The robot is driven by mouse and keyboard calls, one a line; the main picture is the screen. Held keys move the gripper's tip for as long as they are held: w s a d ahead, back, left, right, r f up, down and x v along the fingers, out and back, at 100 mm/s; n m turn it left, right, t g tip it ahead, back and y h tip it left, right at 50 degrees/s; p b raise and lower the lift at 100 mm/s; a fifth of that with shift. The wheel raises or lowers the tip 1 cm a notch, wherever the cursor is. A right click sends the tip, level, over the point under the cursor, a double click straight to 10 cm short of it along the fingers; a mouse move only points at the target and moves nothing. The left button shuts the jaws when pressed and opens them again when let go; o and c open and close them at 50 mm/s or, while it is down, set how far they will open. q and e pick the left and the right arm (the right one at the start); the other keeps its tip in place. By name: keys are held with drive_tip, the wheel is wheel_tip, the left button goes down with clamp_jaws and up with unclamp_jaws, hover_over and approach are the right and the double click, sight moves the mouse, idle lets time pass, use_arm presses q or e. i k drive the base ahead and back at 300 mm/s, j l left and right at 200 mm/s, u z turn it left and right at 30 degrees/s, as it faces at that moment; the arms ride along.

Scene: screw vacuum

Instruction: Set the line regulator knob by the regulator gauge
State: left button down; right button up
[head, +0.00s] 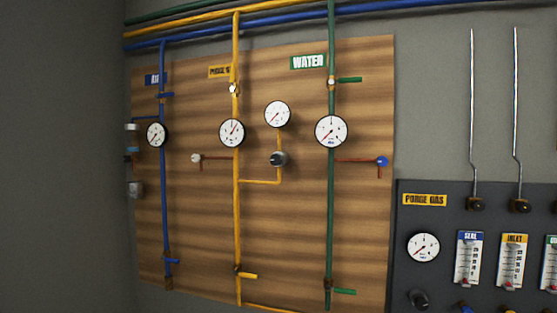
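A black round regulator knob (278,158) sits on a yellow branch line on the wooden board, right of the main yellow pipe. A white round gauge (277,114) stands directly above it on the same branch. The gauge's red needle seems to point to the lower left; its scale is too small to read. Another dark knob (419,299) shows below a white gauge (424,247) on the dark purge gas panel. Neither gripper is in the head view, and nothing touches the knobs.
The wooden board (200,220) carries a blue pipe (165,210), a yellow pipe (237,210) and a green pipe (330,220), with gauges and small valve handles. The dark panel (408,225) at the right has flow meters. The space before the board looks clear.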

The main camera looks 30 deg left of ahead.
sight(276, 159)
drive_tip(key=i+j+z, duration=0.2)
drive_tip(key=j+z, duration=0.2)
drive_tip(key=j, duration=0.8)
drive_tip(key=i+j+z, duration=0.1)
drive_tip(key=j+z, duration=0.3)
drive_tip(key=j, duration=0.75)
